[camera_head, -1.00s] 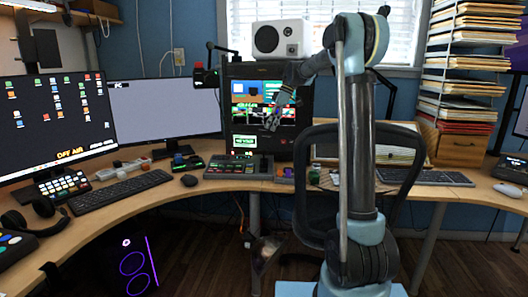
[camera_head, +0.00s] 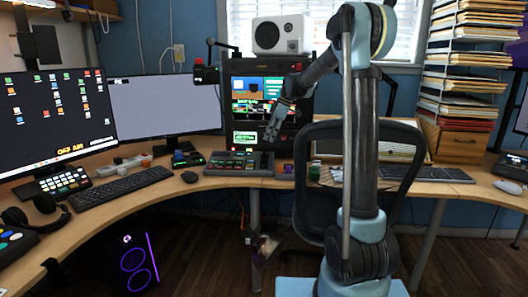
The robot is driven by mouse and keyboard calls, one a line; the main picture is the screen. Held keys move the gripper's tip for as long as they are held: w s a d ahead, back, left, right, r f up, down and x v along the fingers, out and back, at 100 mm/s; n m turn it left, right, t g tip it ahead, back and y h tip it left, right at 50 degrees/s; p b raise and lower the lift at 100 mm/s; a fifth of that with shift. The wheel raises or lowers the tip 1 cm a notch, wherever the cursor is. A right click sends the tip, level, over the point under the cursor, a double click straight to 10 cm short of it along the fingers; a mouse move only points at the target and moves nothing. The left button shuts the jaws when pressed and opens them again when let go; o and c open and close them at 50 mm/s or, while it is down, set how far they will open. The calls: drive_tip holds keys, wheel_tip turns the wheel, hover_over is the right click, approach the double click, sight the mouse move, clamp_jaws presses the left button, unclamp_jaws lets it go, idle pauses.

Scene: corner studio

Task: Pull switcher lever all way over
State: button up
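The switcher (camera_head: 240,163) is a dark, low console with small coloured buttons, lying on the curved wooden desk below the multi-picture screen. Its lever is too small to make out. My gripper (camera_head: 272,134) hangs from my arm in front of that screen, above the switcher's right part in the picture, pointing down. A gap shows between it and the switcher, and I see no contact. The fingers are small and dark, so I cannot tell how far apart they are. Nothing is visibly held.
The desk (camera_head: 215,183) also bears two monitors (camera_head: 165,108), a keyboard (camera_head: 120,188), a mouse (camera_head: 190,177) and a small button box (camera_head: 187,160) left of the switcher. A chair (camera_head: 400,190) stands behind my arm. Paper trays (camera_head: 465,75) rise at the right.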

sight(264, 149)
drive_tip(key=x, duration=0.8)
drive_tip(key=shift+f, duration=0.1)
